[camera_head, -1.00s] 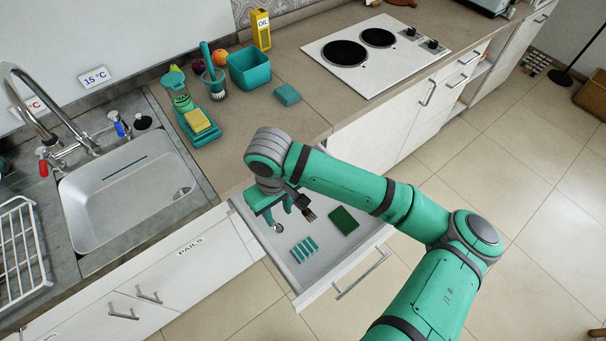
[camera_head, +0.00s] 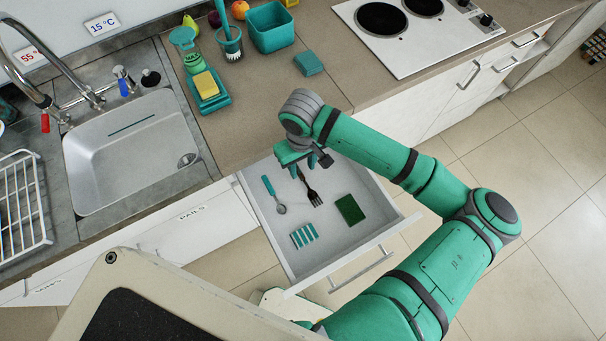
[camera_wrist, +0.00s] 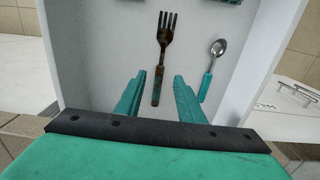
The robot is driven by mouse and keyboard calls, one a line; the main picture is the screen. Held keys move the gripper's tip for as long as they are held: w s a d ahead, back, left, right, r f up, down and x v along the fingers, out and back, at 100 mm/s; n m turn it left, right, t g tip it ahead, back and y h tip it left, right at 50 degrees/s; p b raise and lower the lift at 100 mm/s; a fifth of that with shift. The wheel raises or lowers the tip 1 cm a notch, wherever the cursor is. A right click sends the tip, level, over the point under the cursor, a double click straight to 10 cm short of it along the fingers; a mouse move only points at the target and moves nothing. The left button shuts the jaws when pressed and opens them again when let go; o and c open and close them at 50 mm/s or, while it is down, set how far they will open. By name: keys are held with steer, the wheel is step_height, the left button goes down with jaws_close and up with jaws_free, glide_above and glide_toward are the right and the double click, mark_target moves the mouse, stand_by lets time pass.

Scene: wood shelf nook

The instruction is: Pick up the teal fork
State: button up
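The fork (camera_head: 312,194) lies in the open drawer (camera_head: 376,237), tines toward the drawer front. My gripper (camera_head: 312,165) is over the counter-side part of the drawer, at the fork's handle end. In the wrist view my gripper (camera_wrist: 158,85) is open and empty, with the handle end between its two teal fingers in the picture. The height gap is hard to tell. A teal-handled spoon (camera_head: 273,194) lies apart to the fork's left; it also shows in the wrist view (camera_wrist: 209,70).
A teal-and-white striped item (camera_head: 304,235) and a dark green pad (camera_head: 350,209) lie nearer the drawer front. The counter edge (camera_head: 240,162) borders the drawer's back. The sink (camera_head: 130,150) is left, the stove (camera_head: 400,40) upper right.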

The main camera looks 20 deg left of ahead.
mark_target(302, 176)
step_height(302, 176, down, 4)
steer(key=shift+r, duration=0.2)
steer(key=shift+a+f, duration=0.2)
steer(key=shift+f, duration=0.45)
steer(key=shift+d, duration=0.1)
steer(key=shift+c, duration=0.7)
jaws_close()
steer(key=shift+w+r, duration=0.1)
